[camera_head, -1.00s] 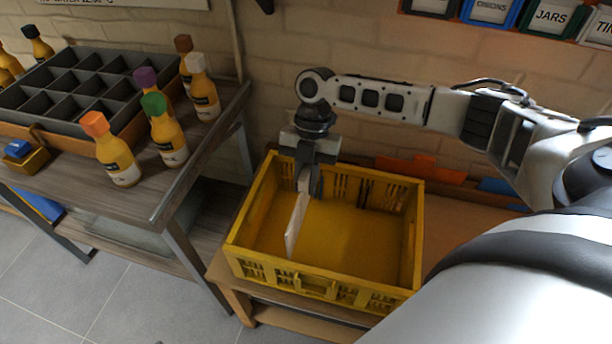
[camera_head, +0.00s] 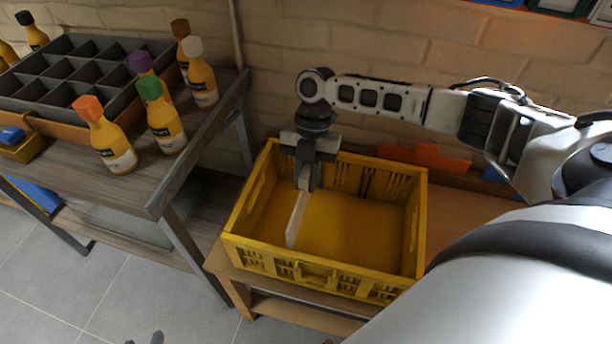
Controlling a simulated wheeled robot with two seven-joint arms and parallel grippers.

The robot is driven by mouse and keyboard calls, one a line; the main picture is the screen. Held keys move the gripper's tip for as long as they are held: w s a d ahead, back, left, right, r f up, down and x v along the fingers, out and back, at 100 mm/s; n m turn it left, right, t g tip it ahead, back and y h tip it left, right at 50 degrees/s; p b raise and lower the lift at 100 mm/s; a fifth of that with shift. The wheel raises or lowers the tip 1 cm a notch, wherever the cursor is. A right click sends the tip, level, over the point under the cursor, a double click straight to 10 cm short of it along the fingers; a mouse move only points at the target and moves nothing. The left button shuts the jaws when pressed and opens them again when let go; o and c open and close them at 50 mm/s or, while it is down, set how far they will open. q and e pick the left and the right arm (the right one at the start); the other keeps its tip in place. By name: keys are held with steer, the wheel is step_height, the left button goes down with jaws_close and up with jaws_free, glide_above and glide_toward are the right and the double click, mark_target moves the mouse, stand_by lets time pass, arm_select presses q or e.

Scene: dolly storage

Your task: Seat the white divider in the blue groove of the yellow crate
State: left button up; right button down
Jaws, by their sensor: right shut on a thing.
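The yellow crate (camera_head: 322,273) stands on a low wooden bench, its open top facing up. My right gripper (camera_head: 305,184) points down into the crate's left part and is shut on the top of the white divider (camera_head: 297,219). The divider is a thin pale panel, upright on edge inside the crate and left of its middle. Its upper part is hidden by the fingers. I cannot tell whether its lower edge touches the floor. No blue groove can be made out. Dark tips at the bottom edge may be my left gripper (camera_head: 145,338); its state is unclear.
A wooden table (camera_head: 140,190) at left holds a grey compartment tray (camera_head: 72,66) and several yellow bottles, including an orange-capped one (camera_head: 110,145). Orange pieces (camera_head: 440,160) lie behind the crate. A brick wall (camera_head: 420,90) stands behind. The bench is bare right of the crate.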

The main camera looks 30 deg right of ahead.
mark_target(306, 205)
steer(key=shift+f+b, duration=1.2)
steer(key=shift+f, duration=0.8)
steer(key=shift+f+b, duration=0.65)
steer(key=shift+f, duration=0.3)
steer(key=shift+f, duration=0.1)
steer(key=shift+f, duration=0.25)
steer(key=shift+f+b, duration=1.5)
steer(key=shift+f, duration=0.25)
steer(key=c, duration=1.3)
jaws_free()
